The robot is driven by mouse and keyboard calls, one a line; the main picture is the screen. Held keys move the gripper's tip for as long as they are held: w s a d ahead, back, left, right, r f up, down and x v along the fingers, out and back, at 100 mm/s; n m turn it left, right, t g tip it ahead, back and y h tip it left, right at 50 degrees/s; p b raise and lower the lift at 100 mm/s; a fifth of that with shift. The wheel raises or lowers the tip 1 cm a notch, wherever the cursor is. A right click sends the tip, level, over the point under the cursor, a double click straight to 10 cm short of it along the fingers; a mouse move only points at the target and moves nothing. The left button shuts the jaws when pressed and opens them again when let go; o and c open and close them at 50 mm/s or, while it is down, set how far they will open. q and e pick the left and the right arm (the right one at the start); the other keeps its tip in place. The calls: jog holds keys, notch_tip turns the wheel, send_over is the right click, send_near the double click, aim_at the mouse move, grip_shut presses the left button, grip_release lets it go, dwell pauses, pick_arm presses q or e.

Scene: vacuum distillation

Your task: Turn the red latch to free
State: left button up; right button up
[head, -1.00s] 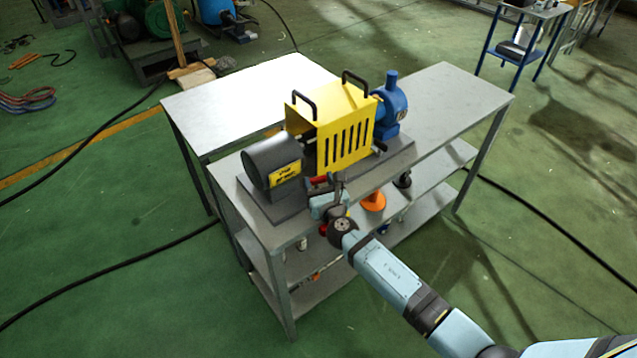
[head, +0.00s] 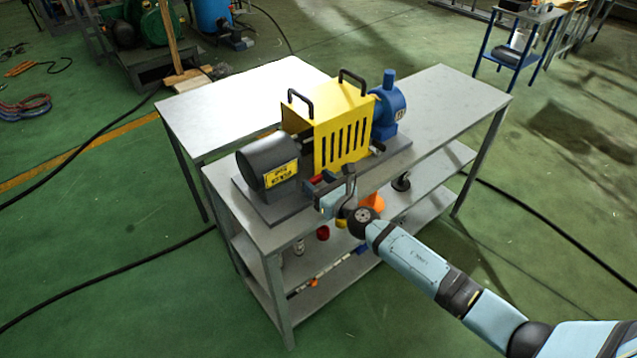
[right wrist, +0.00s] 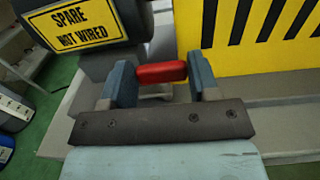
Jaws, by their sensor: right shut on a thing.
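The red latch (right wrist: 162,72) lies crosswise between the two fingers of my right gripper (right wrist: 160,85) in the right wrist view, and the gripper is shut on it. In the head view my right gripper (head: 322,186) is at the front of the yellow guard (head: 342,138), and only a bit of red shows there. The latch sits low beside the guard, near the dark motor (head: 268,162) with its yellow "SPARE NOT WIRED" label (right wrist: 75,24). My left gripper is not in view.
The machine stands on a grey base plate on a metal table (head: 440,100) with shelves below. A blue pump (head: 388,108) is at the guard's far end. An orange cone-shaped thing (head: 373,202) and other items are on the shelf. A pale table (head: 235,100) adjoins behind.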

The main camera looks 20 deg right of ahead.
jog(key=o, duration=0.9)
jog(key=b+v, duration=0.1)
jog(key=v, duration=1.2)
jog(key=shift+s+d, duration=0.15)
jog(key=shift+s, duration=0.25)
